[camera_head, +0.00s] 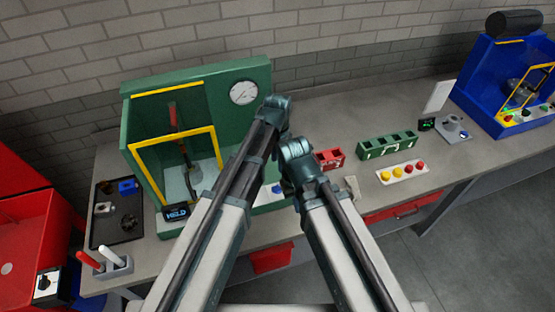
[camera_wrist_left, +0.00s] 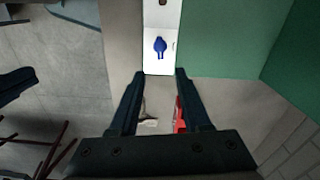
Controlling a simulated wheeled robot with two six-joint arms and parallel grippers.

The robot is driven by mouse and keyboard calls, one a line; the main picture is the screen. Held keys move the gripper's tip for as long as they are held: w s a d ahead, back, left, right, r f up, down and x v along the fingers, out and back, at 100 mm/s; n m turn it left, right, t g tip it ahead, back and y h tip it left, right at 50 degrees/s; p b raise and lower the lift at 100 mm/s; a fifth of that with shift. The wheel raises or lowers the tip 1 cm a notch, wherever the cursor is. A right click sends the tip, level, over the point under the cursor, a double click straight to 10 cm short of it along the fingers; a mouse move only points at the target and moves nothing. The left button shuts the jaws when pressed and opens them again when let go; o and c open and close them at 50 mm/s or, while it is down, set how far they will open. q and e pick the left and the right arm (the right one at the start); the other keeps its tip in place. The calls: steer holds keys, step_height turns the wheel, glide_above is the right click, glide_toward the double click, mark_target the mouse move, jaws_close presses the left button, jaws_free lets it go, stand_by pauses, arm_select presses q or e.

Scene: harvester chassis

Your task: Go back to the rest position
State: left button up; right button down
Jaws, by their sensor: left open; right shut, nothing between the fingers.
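My left gripper (camera_wrist_left: 160,72) is open and empty in the left wrist view. Its two dark fingers are apart, with a white panel (camera_wrist_left: 160,20) bearing a blue knob (camera_wrist_left: 160,46) beyond them. In the head view my left arm reaches up over the bench to the front right of the green machine (camera_head: 196,82); its fingers are hidden there. My right gripper (camera_head: 299,160) is lower, just right of the left arm, with its fingers mostly hidden by its wrist. It is shut and holds nothing. The two arms are close together.
A dark tray (camera_head: 103,228) lies left of the green machine. A red box (camera_head: 330,159), a green slotted block (camera_head: 378,150) and a white button strip (camera_head: 403,178) stand to the right. A blue machine (camera_head: 478,75) is far right. The bench's (camera_head: 310,115) back middle is clear.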

stand_by(0.4)
arm_select(q)
steer(key=s+a+n, duration=0.5)
steer(key=a+n, duration=0.1)
steer(key=a, duration=0.2)
steer(key=s+a+n, duration=0.6)
steer(key=a, duration=0.3)
steer(key=s+d+f+m+b, duration=0.1)
steer(key=s+d+f+b, duration=0.1)
steer(key=d+f+b, duration=0.1)
steer(key=s+d+f+m+b, duration=0.1)
steer(key=d+f+b, duration=0.3)
steer(key=f+b, duration=0.2)
steer(key=s+d+f+m+y+b, duration=0.1)
steer(key=s+d+f+b, duration=0.1)
steer(key=d+f+b, duration=0.2)
steer(key=shift+s+f+b, duration=0.3)
steer(key=shift+f+b, duration=0.45)
steer(key=shift+b, duration=0.05)
